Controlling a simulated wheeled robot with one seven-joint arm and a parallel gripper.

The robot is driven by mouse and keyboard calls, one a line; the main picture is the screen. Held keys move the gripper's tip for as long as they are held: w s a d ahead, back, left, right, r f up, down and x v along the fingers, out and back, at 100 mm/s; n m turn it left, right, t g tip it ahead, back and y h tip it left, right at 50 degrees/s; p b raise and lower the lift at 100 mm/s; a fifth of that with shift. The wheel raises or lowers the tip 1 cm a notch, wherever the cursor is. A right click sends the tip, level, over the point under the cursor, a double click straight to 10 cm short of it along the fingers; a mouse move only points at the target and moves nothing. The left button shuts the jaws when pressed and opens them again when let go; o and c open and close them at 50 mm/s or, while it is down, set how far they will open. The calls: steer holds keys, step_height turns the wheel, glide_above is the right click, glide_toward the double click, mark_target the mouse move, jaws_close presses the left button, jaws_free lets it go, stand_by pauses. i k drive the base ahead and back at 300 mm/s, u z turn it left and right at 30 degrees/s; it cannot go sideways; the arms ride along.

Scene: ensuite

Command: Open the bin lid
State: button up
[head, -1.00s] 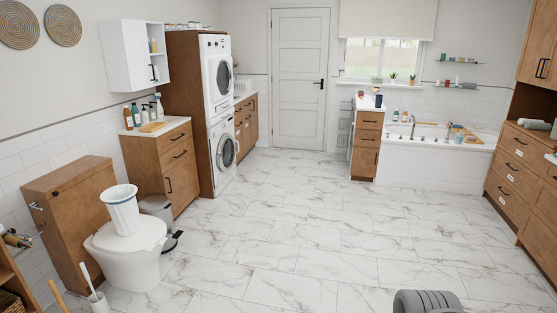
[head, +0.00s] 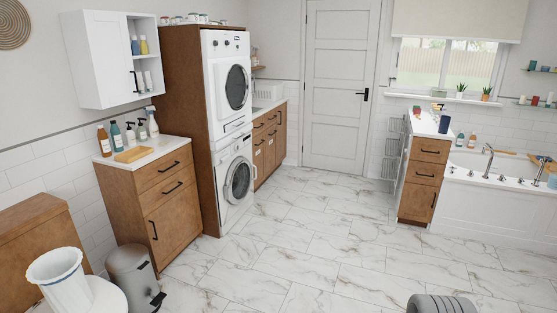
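The bin (head: 132,277) is a grey cylinder with a dark base and a dark pedal at its lower right. It stands on the floor at the lower left, between the toilet and the wooden cabinet, and its lid (head: 124,257) looks closed. A white open-topped container (head: 56,277) sits on the toilet lid to its left. A grey ribbed part of my own body shows at the bottom edge, right of the middle. My gripper is not in the picture.
A wooden cabinet (head: 165,205) with bottles on top stands just behind the bin. The toilet (head: 103,297) is close on its left. Stacked washing machines (head: 232,187) stand farther back. The marble-tiled floor (head: 300,250) in the middle is clear.

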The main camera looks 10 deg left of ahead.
mark_target(127, 259)
steer(key=u, duration=0.3)
steer(key=i, duration=1.45)
steer(key=u, duration=1.45)
steer(key=i, duration=1.1)
steer(key=u, duration=1.2)
steer(key=i, duration=0.4)
steer(key=u, duration=0.2)
